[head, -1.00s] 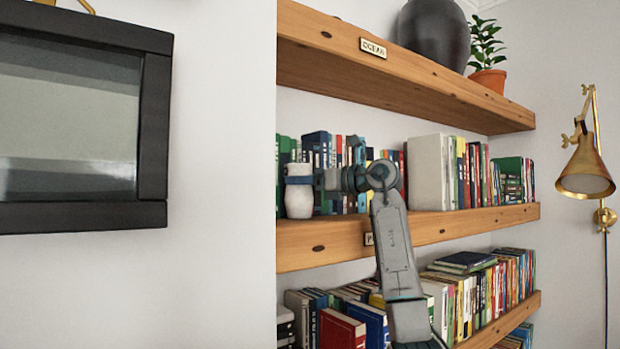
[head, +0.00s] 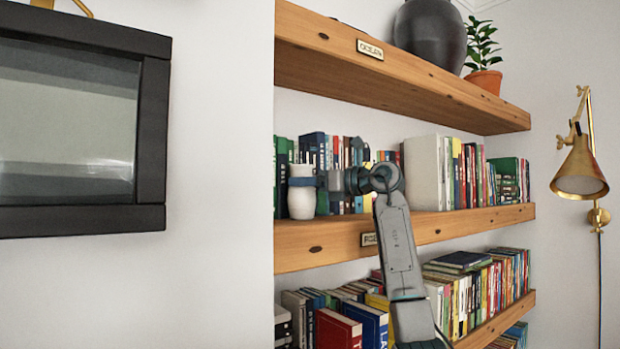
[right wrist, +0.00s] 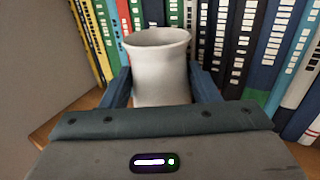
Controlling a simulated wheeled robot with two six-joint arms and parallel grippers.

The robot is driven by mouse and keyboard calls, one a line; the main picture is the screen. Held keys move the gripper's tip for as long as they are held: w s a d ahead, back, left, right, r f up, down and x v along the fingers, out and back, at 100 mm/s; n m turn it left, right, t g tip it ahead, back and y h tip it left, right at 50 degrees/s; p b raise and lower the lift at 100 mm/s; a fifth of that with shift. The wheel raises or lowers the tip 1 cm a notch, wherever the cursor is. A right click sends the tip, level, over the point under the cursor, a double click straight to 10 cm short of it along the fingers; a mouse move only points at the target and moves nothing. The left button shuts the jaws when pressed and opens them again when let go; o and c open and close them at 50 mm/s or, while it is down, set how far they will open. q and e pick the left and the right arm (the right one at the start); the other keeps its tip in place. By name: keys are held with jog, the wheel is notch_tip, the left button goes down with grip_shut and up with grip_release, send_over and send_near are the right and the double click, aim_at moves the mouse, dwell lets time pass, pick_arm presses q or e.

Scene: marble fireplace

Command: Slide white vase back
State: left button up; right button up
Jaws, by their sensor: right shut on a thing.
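The white vase (head: 301,202) stands upright near the left end of the middle wooden shelf (head: 450,224), in front of a row of books. My right gripper (head: 302,182) is shut on the vase's upper body, one finger on each side. In the right wrist view the vase (right wrist: 158,62) stands between the two fingers of my right gripper (right wrist: 160,88), its open rim facing up and books close behind it. The vase's foot is hidden by the gripper there. My left gripper is not in view.
Coloured books (head: 330,152) line the shelf behind the vase. A thick white book block (head: 422,172) stands to its right. Above are the top shelf (head: 400,75), a dark vase (head: 432,32) and a potted plant (head: 484,50). A brass lamp (head: 580,165) hangs at right.

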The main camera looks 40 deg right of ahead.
jog(key=shift+f, duration=0.15)
jog(key=o, duration=1.2)
jog(key=shift+d, duration=0.15)
jog(key=shift+o, duration=0.3)
jog(key=shift+w+d+f, duration=0.1)
jog(key=shift+d, duration=0.15)
jog(key=shift+a, duration=0.2)
